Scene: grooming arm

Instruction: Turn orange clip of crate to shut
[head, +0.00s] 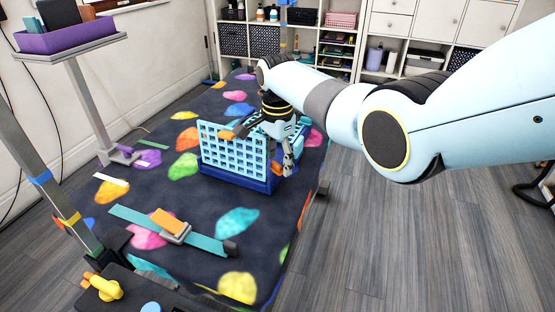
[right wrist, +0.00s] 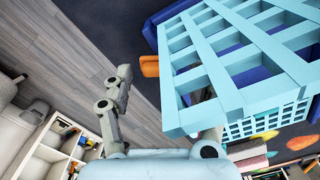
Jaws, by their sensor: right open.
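The crate (head: 232,154) stands on the dark patterned table, with a light blue lattice panel and a dark blue base. The lattice also fills the right side of the right wrist view (right wrist: 238,78). One orange clip (head: 276,168) shows low at the crate's right end, just left of my right gripper (head: 287,164). An orange piece (right wrist: 149,66) shows at the crate's edge in the right wrist view. Another orange piece (head: 227,135) is at the lattice's top. My right gripper is open, pointing down beside the crate's right end; one finger is partly hidden. I cannot tell whether it touches the clip.
A teal strap with a buckle and orange tab (head: 167,221) lies across the table front. A purple tray (head: 68,39) stands on a post at left. Shelves (head: 300,35) line the back. The floor (head: 420,240) at right is clear.

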